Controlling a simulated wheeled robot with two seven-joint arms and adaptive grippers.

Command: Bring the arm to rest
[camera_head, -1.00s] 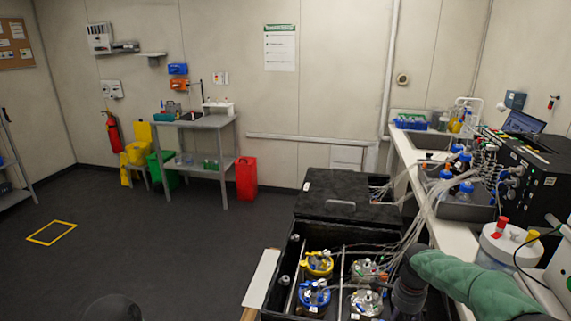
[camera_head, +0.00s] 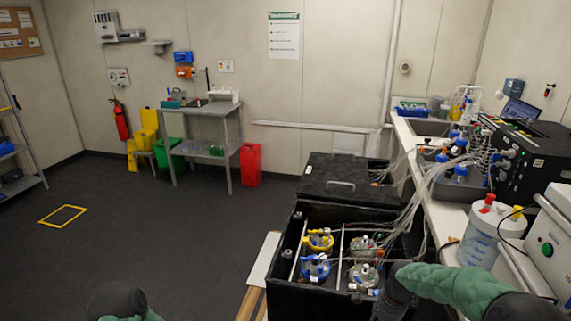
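My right arm (camera_head: 455,285), with a green sleeve, comes in from the lower right. Its dark joint (camera_head: 397,280) shows in front of the right side of the open black box (camera_head: 275,287), and a dark link runs down out of the frame. Whether it touches the box I cannot tell. Part of my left arm (camera_head: 117,300), a dark rounded joint with a little green, shows at the bottom left, over the floor. No fingers of either gripper are visible.
Several lidded vessels (camera_head: 316,267) with tubes stand in the open box. A closed black box (camera_head: 350,180) stands behind it. The right bench holds a white container (camera_head: 485,235) and bottles (camera_head: 460,168).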

